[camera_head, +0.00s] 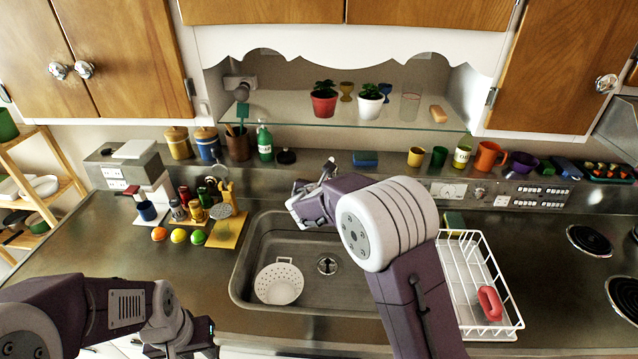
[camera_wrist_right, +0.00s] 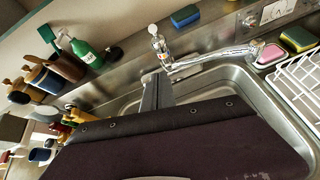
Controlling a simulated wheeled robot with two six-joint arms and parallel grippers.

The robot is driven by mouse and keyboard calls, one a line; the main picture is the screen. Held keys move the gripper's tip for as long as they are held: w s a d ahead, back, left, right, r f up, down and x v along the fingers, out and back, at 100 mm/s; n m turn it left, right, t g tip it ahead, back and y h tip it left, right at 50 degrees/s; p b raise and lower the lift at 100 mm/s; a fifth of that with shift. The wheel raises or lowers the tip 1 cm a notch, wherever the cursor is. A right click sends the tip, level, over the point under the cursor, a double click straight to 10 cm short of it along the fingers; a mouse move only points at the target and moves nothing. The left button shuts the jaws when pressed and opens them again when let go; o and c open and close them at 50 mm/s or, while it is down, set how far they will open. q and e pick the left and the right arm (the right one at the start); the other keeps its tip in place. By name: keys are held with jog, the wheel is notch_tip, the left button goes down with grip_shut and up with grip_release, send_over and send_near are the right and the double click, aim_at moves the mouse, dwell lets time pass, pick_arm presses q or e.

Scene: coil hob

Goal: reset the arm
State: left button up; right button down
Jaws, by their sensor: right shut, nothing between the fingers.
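My right arm reaches up over the sink (camera_head: 240,275) from the lower right. Its gripper (camera_head: 328,168) is shut and empty near the back of the sink, in front of the tap. In the right wrist view the shut fingers (camera_wrist_right: 156,92) point toward the back wall, with the tap (camera_wrist_right: 215,60) just beyond them to the right. My left arm is low at the left in the head view. Its gripper (camera_head: 205,346) is at the bottom edge by the counter front, partly cut off, so its fingers are not clear.
A white colander (camera_head: 279,284) sits in the sink. A white dish rack (camera_head: 475,262) holding a red item (camera_head: 489,303) stands to the right. Fruit, bottles and a yellow board (camera_head: 227,231) are at the left. Mugs line the back ledge; a glass shelf (camera_head: 340,118) hangs above.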

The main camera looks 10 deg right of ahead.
jog(key=s+d+r+m+g+h+b, duration=0.1)
jog(key=s+d+r+m+h+b, duration=0.2)
jog(key=d, duration=0.5)
jog(key=s+d+f+m+g+y, duration=0.1)
jog(key=s+d+f+m+g, duration=0.1)
jog(key=s+f+m, duration=0.3)
jog(key=s+d+f+m+g+y, duration=0.1)
jog(key=s+d+f+m+g, duration=0.15)
jog(key=s, duration=0.55)
jog(key=s+a+f+m+g+y, duration=0.2)
jog(key=s+a+f+m, duration=0.2)
jog(key=s+m, duration=0.5)
jog(key=s+a+f+m+g+y, duration=0.2)
jog(key=s+a+f+m, duration=0.3)
jog(key=s+m, duration=0.3)
jog(key=m+y, duration=0.1)
jog(key=m, duration=0.2)
jog(key=shift+s+a+f+g, duration=0.3)
jog(key=shift+s+a+g, duration=0.05)
jog(key=shift+s, duration=0.05)
